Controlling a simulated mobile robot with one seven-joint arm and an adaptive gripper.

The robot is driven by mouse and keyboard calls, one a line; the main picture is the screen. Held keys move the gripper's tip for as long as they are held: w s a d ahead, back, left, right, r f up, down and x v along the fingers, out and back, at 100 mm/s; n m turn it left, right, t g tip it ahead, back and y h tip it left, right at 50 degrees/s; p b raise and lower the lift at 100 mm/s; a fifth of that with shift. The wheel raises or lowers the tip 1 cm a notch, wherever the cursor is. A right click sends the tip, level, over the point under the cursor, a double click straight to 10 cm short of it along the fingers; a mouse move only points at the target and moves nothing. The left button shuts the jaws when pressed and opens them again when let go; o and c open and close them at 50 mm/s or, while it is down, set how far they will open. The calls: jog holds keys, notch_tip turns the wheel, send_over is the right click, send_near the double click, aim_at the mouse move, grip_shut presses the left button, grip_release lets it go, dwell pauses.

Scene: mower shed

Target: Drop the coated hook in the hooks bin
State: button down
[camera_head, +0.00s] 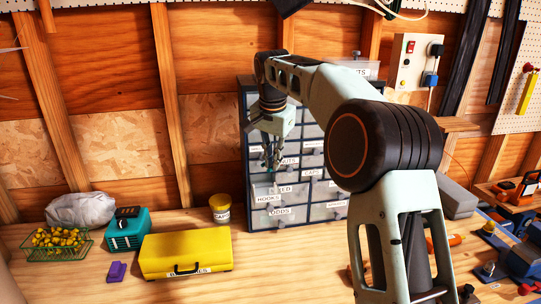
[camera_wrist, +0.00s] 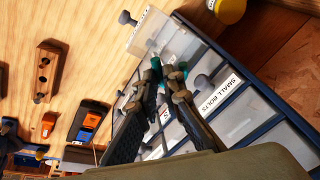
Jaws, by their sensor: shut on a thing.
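My gripper (camera_head: 271,158) hangs in front of the drawer cabinet (camera_head: 243,130), pointing down. In the wrist view its fingers (camera_wrist: 164,78) are close together, shut on a small teal thing (camera_wrist: 181,70), which looks like the coated hook; the fingers hide most of it. Below my gripper in the head view is a drawer front labelled HOOKS (camera_head: 268,198), the hooks bin. In the wrist view a clear drawer (camera_wrist: 148,33) with a dark knob stands out from the cabinet, beyond the fingertips. I cannot read its label there, and its inside is partly hidden.
A yellow case (camera_head: 186,254), a yellow-lidded tub (camera_head: 220,207), a teal box (camera_head: 127,232), a purple block (camera_head: 116,271) and a green wire basket (camera_head: 56,243) stand on the bench left of the cabinet. Tools lie at the right. The bench front before the cabinet is mostly clear.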

jog(key=shift+s+f+b, duration=0.15)
jog(key=shift+f+b, duration=0.7)
jog(key=shift+f, duration=2.1)
jog(key=c, duration=2)
grip_release()
jog(key=shift+r, duration=0.15)
jog(key=v, duration=1.2)
